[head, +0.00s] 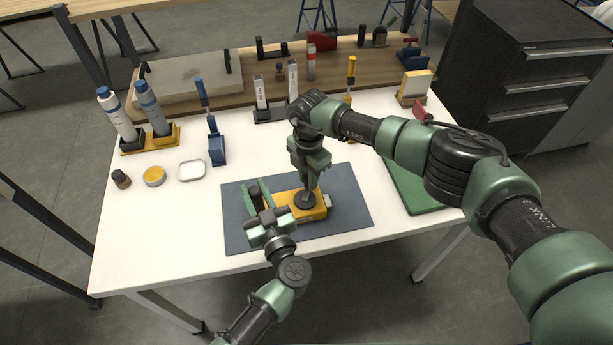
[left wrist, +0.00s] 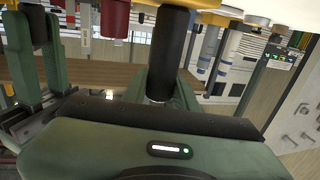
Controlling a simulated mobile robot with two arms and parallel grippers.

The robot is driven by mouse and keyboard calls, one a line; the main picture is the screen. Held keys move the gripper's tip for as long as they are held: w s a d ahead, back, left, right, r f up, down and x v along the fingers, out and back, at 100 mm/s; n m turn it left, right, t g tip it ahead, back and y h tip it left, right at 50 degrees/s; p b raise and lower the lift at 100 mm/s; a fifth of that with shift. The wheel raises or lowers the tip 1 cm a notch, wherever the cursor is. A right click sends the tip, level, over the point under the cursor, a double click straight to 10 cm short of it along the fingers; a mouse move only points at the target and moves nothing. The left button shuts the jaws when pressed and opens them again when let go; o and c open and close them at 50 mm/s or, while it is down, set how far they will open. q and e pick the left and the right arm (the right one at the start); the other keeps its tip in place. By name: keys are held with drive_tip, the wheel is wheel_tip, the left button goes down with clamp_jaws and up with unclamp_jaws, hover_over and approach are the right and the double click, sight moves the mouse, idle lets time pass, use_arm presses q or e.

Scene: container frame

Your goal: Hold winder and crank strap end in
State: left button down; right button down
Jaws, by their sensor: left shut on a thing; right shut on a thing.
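The yellow winder (head: 318,212) lies on the dark grey mat (head: 345,190), with a black round crank (head: 305,199) on its top. My left gripper (head: 259,194) is shut on the winder's left end, partly covering it. My right gripper (head: 312,186) comes from above and is shut on the crank; its fingers hide part of the crank. A small pale piece (head: 328,201) shows at the winder's right end; I cannot tell whether it is the strap end. In the left wrist view a dark upright cylinder (left wrist: 168,50) stands behind the gripper body; what it is stays unclear.
A blue stand (head: 217,148), white dish (head: 192,170), yellow tin (head: 154,176) and bottles in a holder (head: 166,137) stand left. A green mat (head: 407,188) lies right under my right arm. A wooden board (head: 235,98) with tools fills the back. Bare table lies front left.

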use_arm(q)
drive_tip(key=shift+f, duration=0.1)
idle(0.4)
use_arm(e)
drive_tip(key=c, duration=1.3)
unclamp_jaws()
drive_tip(key=shift+o, duration=0.2)
drive_tip(key=shift+r, duration=0.1)
wheel_tip(320, 180, up, 12)
use_arm(q)
drive_tip(key=c, duration=1)
unclamp_jaws()
